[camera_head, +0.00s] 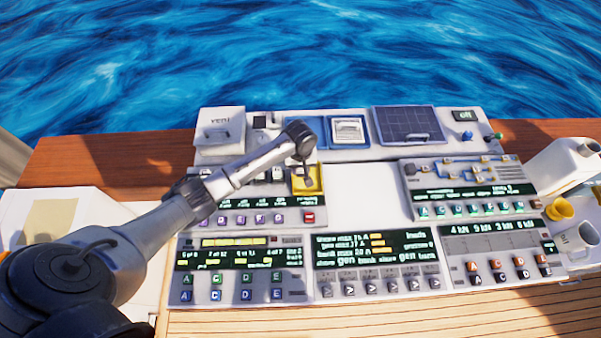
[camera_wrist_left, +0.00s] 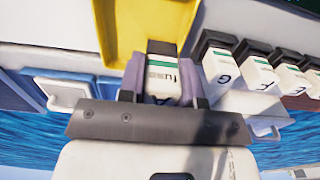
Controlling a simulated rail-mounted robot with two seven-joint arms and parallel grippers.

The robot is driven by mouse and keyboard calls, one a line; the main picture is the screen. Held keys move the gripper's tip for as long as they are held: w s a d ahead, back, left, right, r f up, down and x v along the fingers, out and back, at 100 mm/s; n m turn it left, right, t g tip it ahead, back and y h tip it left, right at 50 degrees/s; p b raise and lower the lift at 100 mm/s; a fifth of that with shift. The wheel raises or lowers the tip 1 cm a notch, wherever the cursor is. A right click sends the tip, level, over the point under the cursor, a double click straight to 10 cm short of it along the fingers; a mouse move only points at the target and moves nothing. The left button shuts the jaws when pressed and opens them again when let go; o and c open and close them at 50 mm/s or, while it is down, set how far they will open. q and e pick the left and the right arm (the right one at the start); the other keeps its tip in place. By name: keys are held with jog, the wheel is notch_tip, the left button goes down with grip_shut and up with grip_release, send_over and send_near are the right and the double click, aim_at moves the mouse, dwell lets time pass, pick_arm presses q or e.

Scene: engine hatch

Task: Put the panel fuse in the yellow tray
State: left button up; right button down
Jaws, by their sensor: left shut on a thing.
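My left gripper (camera_head: 307,172) points down at the yellow tray (camera_head: 310,189) in the head view. In the left wrist view my left gripper (camera_wrist_left: 163,80) is shut on the panel fuse (camera_wrist_left: 162,73), a white block with a black end, a green stripe and the word "fuse". Its lower part is hidden by the gripper. The yellow tray (camera_wrist_left: 140,18) shows just beyond the fuse in that view. I cannot tell whether the fuse touches the tray. My right gripper is not in view.
Several similar white fuses (camera_wrist_left: 223,68) stand in a row beside the held one in the left wrist view. The console is crowded with buttons and displays. A blank white panel (camera_head: 362,195) lies right of the tray.

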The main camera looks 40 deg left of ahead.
aim_at(300, 174)
pick_arm(q)
jog(key=shift+f, duration=1.85)
jog(key=shift+f, duration=0.15)
jog(key=o, duration=0.9)
jog(key=shift+w+d, duration=0.15)
jog(key=shift+s+a, duration=0.25)
jog(key=shift+s, duration=0.05)
jog(key=shift+w+d, duration=0.1)
